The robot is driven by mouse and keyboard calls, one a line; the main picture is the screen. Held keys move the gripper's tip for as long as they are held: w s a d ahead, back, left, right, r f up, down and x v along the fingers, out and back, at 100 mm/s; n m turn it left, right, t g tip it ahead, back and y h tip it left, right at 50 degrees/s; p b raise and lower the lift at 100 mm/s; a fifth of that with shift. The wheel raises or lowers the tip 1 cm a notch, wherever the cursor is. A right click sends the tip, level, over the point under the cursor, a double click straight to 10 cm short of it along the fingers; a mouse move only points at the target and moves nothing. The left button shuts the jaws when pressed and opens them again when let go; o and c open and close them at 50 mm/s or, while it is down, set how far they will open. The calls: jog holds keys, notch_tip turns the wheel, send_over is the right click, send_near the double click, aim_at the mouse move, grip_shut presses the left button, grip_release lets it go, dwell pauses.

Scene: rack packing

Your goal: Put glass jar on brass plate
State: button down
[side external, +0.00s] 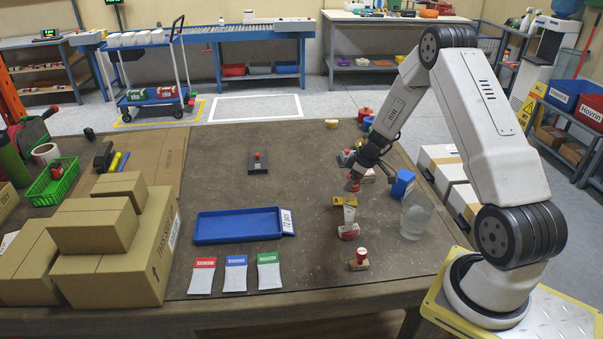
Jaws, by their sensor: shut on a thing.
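The glass jar (416,217) is clear and stands upright on the table at the right, near the arm's base. It is apart from my gripper. A gold-coloured flat piece (343,201), which looks like the brass plate, is just below my gripper, above a white and red item (349,226). My gripper (353,184) points down and left, with its jaws shut on a small red and grey thing. The thing is mostly hidden by the jaws and too small to name. I cannot tell whether it touches the gold-coloured piece.
A blue tray (240,238) lies left of the gripper. Red, blue and green-topped cards (235,274) lie in front. A blue box (403,184) stands behind the jar. Cartons (118,230) fill the left.

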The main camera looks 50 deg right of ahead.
aim_at(339, 199)
jog(key=shift+w+d+f, duration=0.35)
jog(key=shift+w+f, duration=0.25)
jog(key=shift+f, duration=0.25)
jog(key=shift+w+d+f, duration=0.3)
jog(key=shift+w+f, duration=0.3)
jog(key=shift+f, duration=0.2)
jog(key=shift+w+d+f, duration=0.1)
jog(key=shift+w+f, duration=0.15)
jog(key=shift+f, duration=1.55)
jog(key=shift+f, duration=0.2)
grip_release()
jog(key=shift+r, duration=0.15)
jog(key=v, duration=1.2)
